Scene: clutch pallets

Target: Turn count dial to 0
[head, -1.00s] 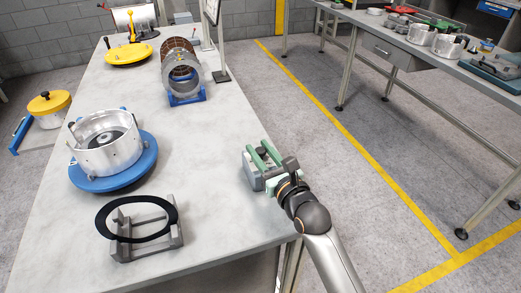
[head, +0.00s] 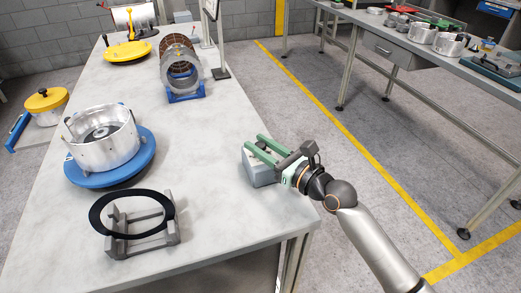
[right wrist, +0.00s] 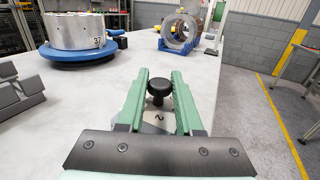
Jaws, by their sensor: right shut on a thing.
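The count dial's black knob (right wrist: 160,90) stands between the green fingers of my right gripper (right wrist: 160,80) in the right wrist view. The jaws are shut on it. Below the knob, the plate shows a mark that looks like a tilted 2 (right wrist: 160,117). In the head view, my right gripper (head: 257,147) is over the small grey counter box (head: 260,174) at the table's right edge, and its fingers hide the knob. My left gripper is not in view.
A silver housing (head: 104,147) sits on a blue round base (head: 108,178) at the left. A black ring (head: 98,212) rests on a grey stand (head: 172,237) at the front. Grey cylinders in a blue cradle (head: 187,97) stand farther back. The middle of the table (head: 195,145) is clear.

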